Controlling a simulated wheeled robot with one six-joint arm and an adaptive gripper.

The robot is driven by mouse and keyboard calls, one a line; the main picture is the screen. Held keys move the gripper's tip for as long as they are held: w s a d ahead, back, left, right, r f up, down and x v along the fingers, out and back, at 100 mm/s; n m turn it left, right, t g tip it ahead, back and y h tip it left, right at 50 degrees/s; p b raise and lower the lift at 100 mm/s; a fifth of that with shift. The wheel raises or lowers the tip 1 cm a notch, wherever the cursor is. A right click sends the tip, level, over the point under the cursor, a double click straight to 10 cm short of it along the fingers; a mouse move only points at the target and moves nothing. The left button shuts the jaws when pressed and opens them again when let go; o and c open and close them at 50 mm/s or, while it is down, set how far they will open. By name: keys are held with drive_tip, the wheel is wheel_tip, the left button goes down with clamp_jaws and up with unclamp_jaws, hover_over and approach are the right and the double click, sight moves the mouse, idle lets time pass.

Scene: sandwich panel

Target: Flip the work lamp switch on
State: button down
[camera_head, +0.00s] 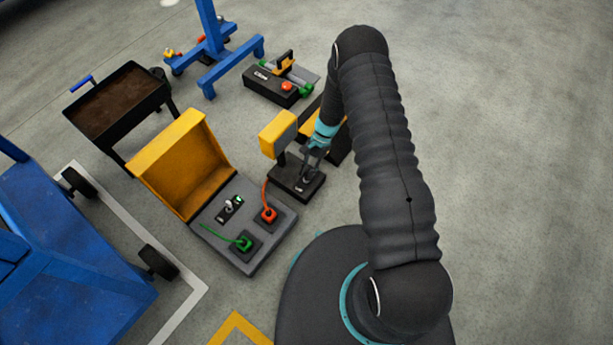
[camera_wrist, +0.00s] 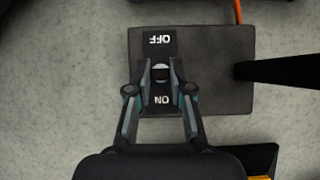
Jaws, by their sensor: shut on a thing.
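The work lamp (camera_head: 279,133) has a yellow head on a black post and stands on a dark base plate (camera_head: 290,190), left of my arm's end in the head view. In the wrist view the base plate (camera_wrist: 215,85) carries a black switch plate with an upside-down OFF label (camera_wrist: 160,40) at the top and an ON label (camera_wrist: 162,100) nearer my wrist. The switch lever (camera_wrist: 160,70) shows as a pale round tip between the labels. My gripper (camera_wrist: 160,78) is shut on the lever, one finger on each side. It reaches down to the base in the head view (camera_head: 309,168).
A yellow-lidded box (camera_head: 185,165) stands open to the left, with a toggle and red and green plugs. An orange cable runs from the lamp base to it. The lamp post (camera_wrist: 275,72) stands close right of my gripper. Open floor (camera_head: 530,180) lies right.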

drive_tip(key=b, duration=0.1)
drive_tip(key=f+g+y+b, duration=0.1)
drive_tip(key=b, duration=0.1)
drive_tip(key=shift+w+d, duration=0.25)
drive_tip(key=shift+w, duration=0.1)
drive_tip(key=shift+w+d+r+g+b, duration=0.1)
drive_tip(key=shift+r+g+b, duration=0.15)
drive_tip(key=shift+g+b, duration=0.15)
drive_tip(key=c, duration=1)
unclamp_jaws()
drive_tip(key=shift+c, duration=0.2)
drive_tip(key=shift+r, duration=0.1)
drive_tip(key=v, duration=1.2)
drive_tip(key=shift+d, duration=0.2)
